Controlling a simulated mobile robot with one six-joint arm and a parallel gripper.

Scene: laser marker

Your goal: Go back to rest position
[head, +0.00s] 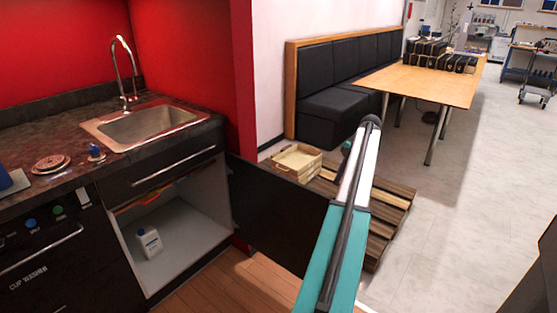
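My arm rises from the bottom of the head view, a teal link and a white link with a dark cable along them. Its upper end stands in front of the pallet and the table area. My gripper's fingers do not show, so I cannot see whether it holds anything. The cabinet under the sink stands open, with its dark door (275,207) swung out to the right, left of my arm. A white bottle (149,241) with a blue label stands inside on the cabinet floor (185,248).
The counter (50,145) with a sink (140,125) is at left, above a cup washer (45,260). A wooden pallet (392,205) with a shallow wooden crate (297,160) lies behind the door. A table (425,85) and bench (335,108) stand farther back. Floor at right is clear.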

